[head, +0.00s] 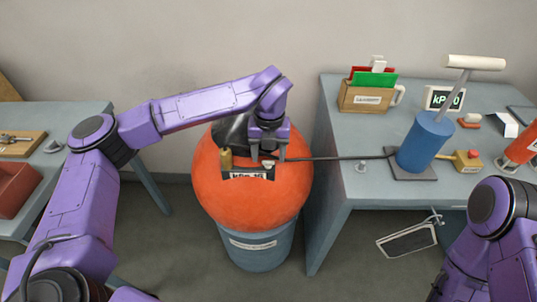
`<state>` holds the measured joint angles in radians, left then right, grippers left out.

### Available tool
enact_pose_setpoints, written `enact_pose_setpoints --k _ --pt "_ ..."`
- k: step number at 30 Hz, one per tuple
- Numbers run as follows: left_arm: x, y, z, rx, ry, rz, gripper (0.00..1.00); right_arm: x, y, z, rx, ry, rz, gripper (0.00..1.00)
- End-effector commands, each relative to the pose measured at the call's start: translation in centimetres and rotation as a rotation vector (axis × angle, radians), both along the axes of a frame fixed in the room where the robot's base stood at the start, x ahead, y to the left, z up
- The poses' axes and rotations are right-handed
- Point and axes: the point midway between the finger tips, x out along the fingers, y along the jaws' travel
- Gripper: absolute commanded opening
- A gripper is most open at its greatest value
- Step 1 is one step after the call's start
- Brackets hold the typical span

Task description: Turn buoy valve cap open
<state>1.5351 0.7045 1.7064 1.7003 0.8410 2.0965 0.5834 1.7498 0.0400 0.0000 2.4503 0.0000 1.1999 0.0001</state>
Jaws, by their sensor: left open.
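The orange buoy (285,205) is a large ball resting on a blue-grey drum (262,252). My left gripper (268,158) points down over the top of the buoy, its two fingers apart. A small pale piece (268,165), perhaps the valve cap, shows between or just in front of the fingertips; I cannot tell whether they touch it. A brass-coloured cylinder (226,159) stands on the buoy to the left of the gripper. A dark label reading kPa (245,176) is on the buoy's front. My right arm shows at the lower right, its gripper out of frame.
A dark hose (340,158) runs from the buoy to a blue hand pump (424,142) on the right table (335,112). A box with coloured cards (365,97) and a kPa display (444,98) stand behind. A left table holds a red bin (12,190).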

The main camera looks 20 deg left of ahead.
Motion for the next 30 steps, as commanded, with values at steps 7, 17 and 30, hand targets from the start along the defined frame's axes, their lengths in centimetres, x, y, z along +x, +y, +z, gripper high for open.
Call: enact_pose_setpoints --k 7,17,30 --pt "-0.1 0.1 -2.1 -0.001 0.000 0.002 0.62 0.0 0.0 0.3 -0.001 -0.001 0.000 0.43" --pt "0.0 0.1 -2.1 0.000 -0.001 0.002 0.19 0.0 0.0 0.3 -0.001 -0.001 0.000 0.43" --pt "0.0 0.1 -2.2 0.002 -0.003 0.057 0.06 0.0 0.0 -0.2 -0.001 -0.001 0.000 0.43"
